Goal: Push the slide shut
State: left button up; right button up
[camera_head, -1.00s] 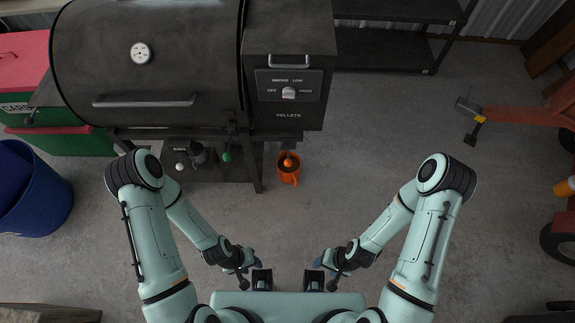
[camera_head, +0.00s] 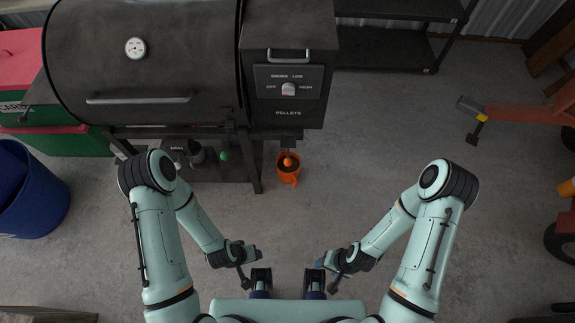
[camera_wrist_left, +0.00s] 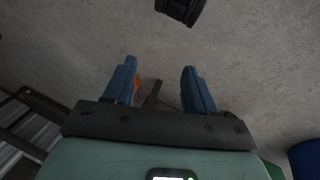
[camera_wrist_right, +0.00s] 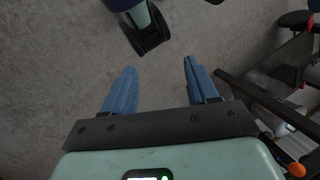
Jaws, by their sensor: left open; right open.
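No part in view can be told for certain as the slide. The black pellet grill (camera_head: 150,65) stands ahead, with its pellet hopper (camera_head: 288,60) on the right side. My left gripper (camera_head: 257,254) and right gripper (camera_head: 321,263) are low in the head view, close to my body and well short of the grill. In the left wrist view the blue fingers (camera_wrist_left: 158,67) are apart with nothing between them. In the right wrist view the fingers (camera_wrist_right: 159,67) are also apart and empty.
An orange mug-like pot (camera_head: 288,174) stands on the floor below the hopper. A blue bin (camera_head: 35,200) and red and green boxes (camera_head: 55,140) are at left. A dark shelf (camera_head: 385,48) is at the back; an orange vehicle (camera_head: 530,115) is at right.

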pick_arm(q)
jog(key=w+d+f+m+t+y+b, duration=0.1)
jog(key=w+f+m+t+b, duration=0.25)
jog(key=w+t+b, duration=0.35)
jog(key=m+t+h+b, duration=0.2)
jog(key=m+t+b, duration=0.2)
jog(key=t+b, duration=0.6)
send_near(288, 162)
pick_arm(e)
jog(key=w+d+f+t+h, duration=0.1)
jog(key=w+d+f+t, duration=0.1)
jog(key=w+f, duration=0.5)
jog(key=w+d+f+t+h, duration=0.1)
jog(key=w+d+f+t, duration=0.15)
jog(key=f, duration=0.85)
pick_arm(q)
jog(key=shift+g, duration=0.3)
jog(key=x, duration=0.3)
jog(key=b+x, duration=0.1)
jog(key=x, duration=0.6)
jog(key=shift+w+f, duration=0.3)
jog(key=shift+f, duration=0.1)
pick_arm(e)
jog(key=s+f+m+g, duration=0.1)
jog(key=s+f+g, duration=0.1)
jog(key=s+f, duration=0.2)
jog(key=shift+s+d, duration=0.3)
jog(key=shift+d, duration=0.15)
